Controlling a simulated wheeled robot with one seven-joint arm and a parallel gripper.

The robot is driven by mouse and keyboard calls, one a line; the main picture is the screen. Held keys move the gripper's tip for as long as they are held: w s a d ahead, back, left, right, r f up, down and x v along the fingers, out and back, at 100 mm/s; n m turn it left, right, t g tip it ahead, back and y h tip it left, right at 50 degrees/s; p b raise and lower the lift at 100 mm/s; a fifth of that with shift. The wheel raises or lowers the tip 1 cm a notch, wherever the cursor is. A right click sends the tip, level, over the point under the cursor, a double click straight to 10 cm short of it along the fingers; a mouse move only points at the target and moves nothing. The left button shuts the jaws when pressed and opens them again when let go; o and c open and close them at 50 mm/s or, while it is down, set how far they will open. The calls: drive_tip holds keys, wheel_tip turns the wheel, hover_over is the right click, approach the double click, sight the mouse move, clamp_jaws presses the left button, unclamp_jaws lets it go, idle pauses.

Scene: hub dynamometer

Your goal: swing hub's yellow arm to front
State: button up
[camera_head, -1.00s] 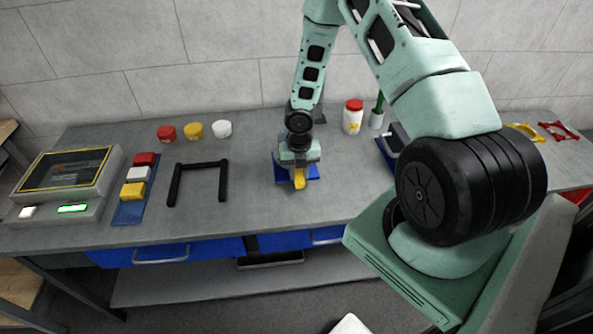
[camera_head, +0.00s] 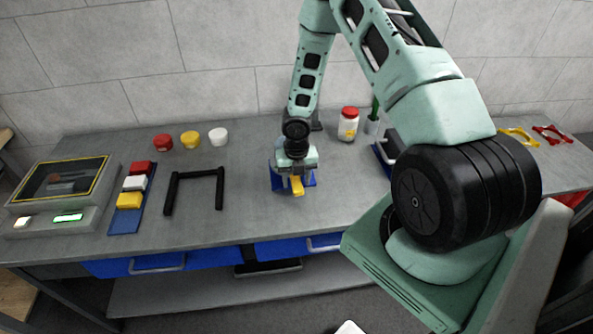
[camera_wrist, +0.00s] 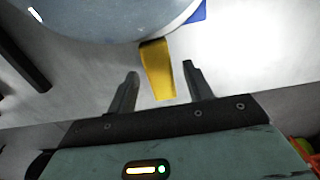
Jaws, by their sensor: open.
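The hub stands on a blue base (camera_head: 309,179) at the middle of the bench, mostly hidden behind my gripper in the head view. Its yellow arm (camera_head: 297,185) sticks out toward the bench's front edge. In the wrist view the hub is a large grey round body (camera_wrist: 95,15), and the yellow arm (camera_wrist: 158,70) extends from its rim. My gripper (camera_wrist: 160,82) is open, with one finger on each side of the yellow arm's end. Gaps show between the arm and both fingers. In the head view my gripper (camera_head: 296,165) is over the hub.
A black bar frame (camera_head: 195,175) lies left of the hub, beside a blue strip with coloured blocks (camera_head: 131,200) and a display console (camera_head: 62,190). Red, yellow and white lids (camera_head: 190,139) lie behind. A red-capped jar (camera_head: 348,125) stands back right.

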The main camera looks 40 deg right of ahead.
wheel_tip(320, 180, up, 17)
drive_tip(key=p, duration=0.1)
drive_tip(key=shift+r, duration=0.15)
idle(0.7)
drive_tip(key=s+a+r+m+b, duration=0.25)
drive_tip(key=a+m, duration=0.25)
drive_tip(key=a, duration=0.4)
drive_tip(key=s+a+r+m+b, duration=0.15)
drive_tip(key=s+a+m, duration=0.3)
drive_tip(key=a, duration=0.45)
drive_tip(key=s+a+r+m+b, duration=0.1)
drive_tip(key=s+a+m+b, duration=0.1)
drive_tip(key=s+a+m, duration=0.3)
drive_tip(key=s+a+r+m+b, duration=0.1)
drive_tip(key=s+a+m+b, duration=0.1)
drive_tip(key=s+a+m, duration=0.4)
drive_tip(key=s+m, duration=0.1)
drive_tip(key=s, duration=0.3)
drive_tip(key=shift+s+a+y+b, duration=0.2)
drive_tip(key=shift+s+y+b, duration=0.05)
drive_tip(key=shift+y+b, duration=0.1)
drive_tip(key=shift+d, duration=0.1)
